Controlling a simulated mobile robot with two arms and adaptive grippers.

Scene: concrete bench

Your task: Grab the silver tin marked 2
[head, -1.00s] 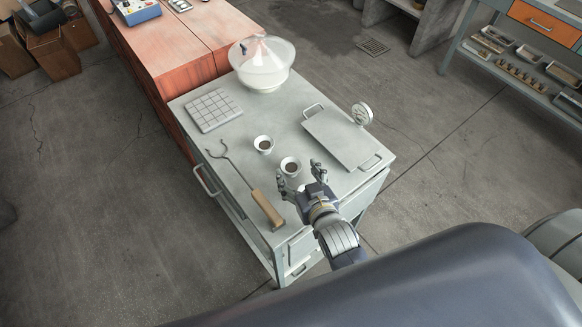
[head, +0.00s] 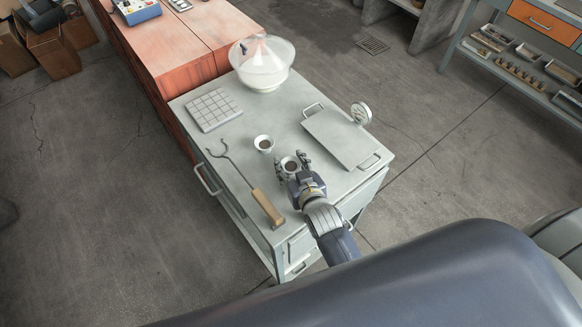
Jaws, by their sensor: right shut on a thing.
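Two small, round, pale silver tins with dark contents stand on the grey bench top (head: 222,141) in the head view. The near tin (head: 290,164) is between the fingers of my right gripper (head: 293,166), which is shut on it. The far tin (head: 263,143) stands free, a little behind and to the left. The number on either tin is too small to read. The gripper hides part of the near tin's front side. My left gripper is not in view.
A long hooked tool with a wooden handle (head: 267,207) lies left of the gripper. A flat tray (head: 341,138) with handles lies to the right, beside a round gauge (head: 361,113). A gridded tile (head: 213,110) and a clear-domed bowl (head: 262,66) are farther back.

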